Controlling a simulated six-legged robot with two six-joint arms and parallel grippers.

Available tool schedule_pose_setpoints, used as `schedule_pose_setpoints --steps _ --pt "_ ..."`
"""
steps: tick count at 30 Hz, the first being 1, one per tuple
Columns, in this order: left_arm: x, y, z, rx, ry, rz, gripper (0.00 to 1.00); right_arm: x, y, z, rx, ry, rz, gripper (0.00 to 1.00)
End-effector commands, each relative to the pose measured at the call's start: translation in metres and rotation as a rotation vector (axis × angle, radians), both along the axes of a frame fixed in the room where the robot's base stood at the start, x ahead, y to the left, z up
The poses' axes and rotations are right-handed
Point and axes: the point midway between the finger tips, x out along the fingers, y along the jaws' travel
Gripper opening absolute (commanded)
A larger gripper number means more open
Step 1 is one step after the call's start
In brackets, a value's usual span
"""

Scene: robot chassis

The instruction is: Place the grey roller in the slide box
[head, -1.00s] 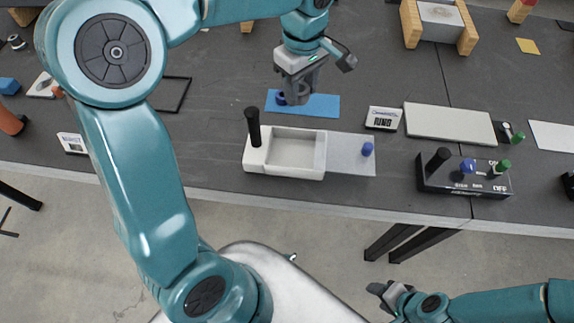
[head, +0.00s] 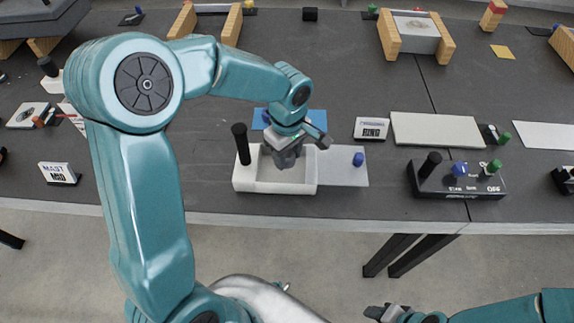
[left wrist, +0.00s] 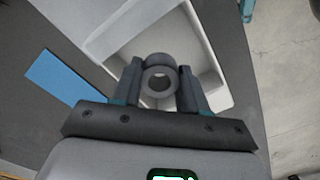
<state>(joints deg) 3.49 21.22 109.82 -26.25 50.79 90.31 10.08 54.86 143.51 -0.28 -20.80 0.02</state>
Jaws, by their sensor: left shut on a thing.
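The slide box is a white open tray with a black upright post; its rim (head: 275,187) shows in the head view. Its pale lid (head: 340,168) with a blue knob (head: 358,159) is slid out to the right. My left gripper (head: 286,160) is over the box opening, pointing down. In the left wrist view it (left wrist: 160,90) is shut on the grey roller (left wrist: 160,75), a short hollow cylinder seen end-on. The white box wall (left wrist: 95,40) and interior lie behind the roller. My right gripper (head: 380,312) is at the bottom edge, away from the table; its jaws are unclear.
A blue mat (head: 318,120) lies behind the box and also shows in the left wrist view (left wrist: 65,83). A small sign (head: 371,128), a grey plate (head: 437,130) and a black knob panel (head: 458,183) stand to the right. The table's front edge is close.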

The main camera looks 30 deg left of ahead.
Motion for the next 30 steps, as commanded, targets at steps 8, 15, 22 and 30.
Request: schedule_pose_setpoints --steps 8,15,22,30 --pt "-0.003 0.000 -0.039 0.000 0.002 0.000 0.11 0.000 0.000 -0.003 0.000 0.000 0.000 0.52" --pt "-0.003 0.000 -0.045 0.000 -0.001 0.000 0.11 0.000 0.000 -0.003 0.000 0.000 0.000 0.52" --pt "-0.002 0.000 -0.050 0.000 -0.001 0.000 0.11 0.000 0.000 -0.008 0.000 0.000 0.000 0.52" --pt "-0.003 0.000 -0.048 0.000 0.000 0.000 0.53 0.000 0.000 -0.006 0.000 0.000 0.000 0.52"
